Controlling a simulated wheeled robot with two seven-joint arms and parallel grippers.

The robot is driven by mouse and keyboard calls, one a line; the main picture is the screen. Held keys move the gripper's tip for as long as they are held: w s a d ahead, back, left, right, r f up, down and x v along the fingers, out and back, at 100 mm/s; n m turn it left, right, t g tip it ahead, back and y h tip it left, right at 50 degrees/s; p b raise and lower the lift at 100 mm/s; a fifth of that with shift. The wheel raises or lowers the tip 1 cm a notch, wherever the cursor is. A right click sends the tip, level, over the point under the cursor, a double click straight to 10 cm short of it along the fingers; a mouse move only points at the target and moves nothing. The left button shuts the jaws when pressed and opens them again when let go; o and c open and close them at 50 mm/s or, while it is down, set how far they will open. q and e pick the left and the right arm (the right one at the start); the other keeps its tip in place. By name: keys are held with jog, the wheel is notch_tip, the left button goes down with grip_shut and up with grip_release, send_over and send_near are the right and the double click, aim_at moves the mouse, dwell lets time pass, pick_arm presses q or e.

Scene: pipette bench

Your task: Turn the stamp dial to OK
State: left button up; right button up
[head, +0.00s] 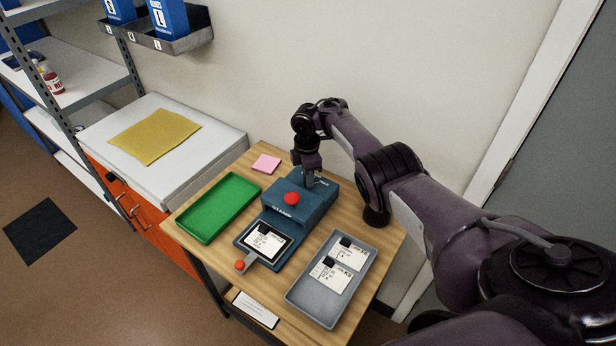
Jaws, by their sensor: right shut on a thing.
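A blue stamp machine (284,217) stands in the middle of a small wooden table. It has a red button (292,198) on top and a front tray holding a white card (265,240). My right gripper (309,183) points down at the back top of the machine. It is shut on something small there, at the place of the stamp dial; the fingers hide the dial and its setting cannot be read. My left gripper is not in view.
A green tray (220,208) lies left of the machine, empty. A grey tray (305,288) with white cards lies to the right. A pink note pad (266,163) lies behind. A red-knobbed lever (240,265) sticks out in front. A wall is close behind the table.

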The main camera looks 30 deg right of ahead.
jog(key=shift+n, duration=0.6)
jog(key=o, duration=0.7)
notch_tip(320, 180, up, 8)
jog(key=shift+w+f+p, duration=0.15)
jog(key=shift+p, duration=0.35)
